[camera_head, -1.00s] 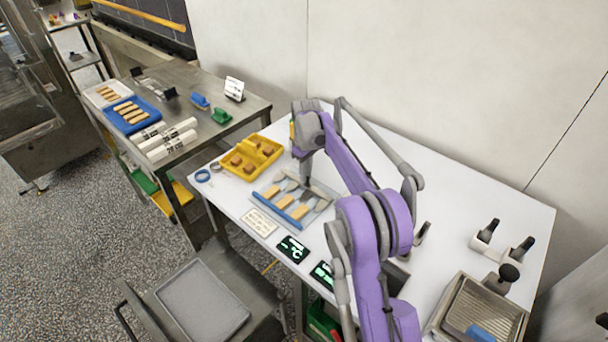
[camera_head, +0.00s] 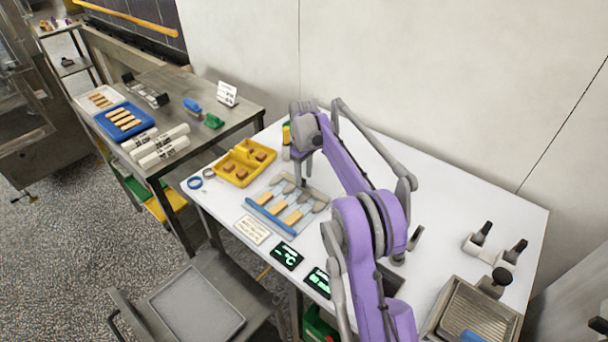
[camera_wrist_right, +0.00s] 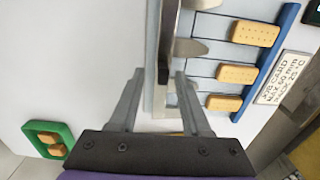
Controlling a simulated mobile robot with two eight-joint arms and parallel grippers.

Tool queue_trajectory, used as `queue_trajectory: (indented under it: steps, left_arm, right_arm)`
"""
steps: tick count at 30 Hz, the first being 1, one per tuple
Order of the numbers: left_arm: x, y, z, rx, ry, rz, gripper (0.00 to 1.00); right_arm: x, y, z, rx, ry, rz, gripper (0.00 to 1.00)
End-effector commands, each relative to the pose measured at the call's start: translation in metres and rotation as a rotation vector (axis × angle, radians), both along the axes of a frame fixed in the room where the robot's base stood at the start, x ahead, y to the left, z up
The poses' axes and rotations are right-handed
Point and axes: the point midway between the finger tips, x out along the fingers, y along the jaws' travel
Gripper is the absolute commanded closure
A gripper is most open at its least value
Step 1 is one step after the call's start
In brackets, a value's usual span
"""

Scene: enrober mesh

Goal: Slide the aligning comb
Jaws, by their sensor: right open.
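The aligning comb shows in the head view as a row of grey rounded tines (camera_head: 289,187) behind several tan biscuits (camera_head: 277,208) on a grey board, with a blue rail (camera_head: 270,217) along the front. In the right wrist view, rounded grey comb tines (camera_wrist_right: 190,47) point toward the biscuits (camera_wrist_right: 237,73) and the blue rail (camera_wrist_right: 268,60). My right gripper (camera_head: 302,176) is over the back of the comb. In the wrist view its two fingers (camera_wrist_right: 159,92) stand apart, with the comb's upright dark-edged bar seen between them. I cannot tell whether they touch it. My left gripper is out of view.
A yellow tray (camera_head: 225,172) stands left of the board, near blue rings. A printed card (camera_head: 253,230) and black displays (camera_head: 287,256) lie in front.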

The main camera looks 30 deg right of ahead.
Motion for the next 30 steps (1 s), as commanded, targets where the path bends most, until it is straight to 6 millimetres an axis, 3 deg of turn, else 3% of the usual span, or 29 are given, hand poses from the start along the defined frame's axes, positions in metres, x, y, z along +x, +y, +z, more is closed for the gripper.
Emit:
queue_trajectory:
  steps: [15, 21, 30]
  left_arm:
    - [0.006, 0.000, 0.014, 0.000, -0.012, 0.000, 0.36]
    - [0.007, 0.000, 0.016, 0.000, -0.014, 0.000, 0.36]
    - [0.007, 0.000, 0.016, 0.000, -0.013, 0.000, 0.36]
  right_arm:
    - [0.001, -0.001, 0.092, -0.001, -0.001, -0.001, 0.53]
    - [0.000, -0.001, 0.106, -0.001, -0.001, -0.001, 0.53]
    - [0.000, -0.001, 0.106, -0.001, 0.000, -0.001, 0.53]
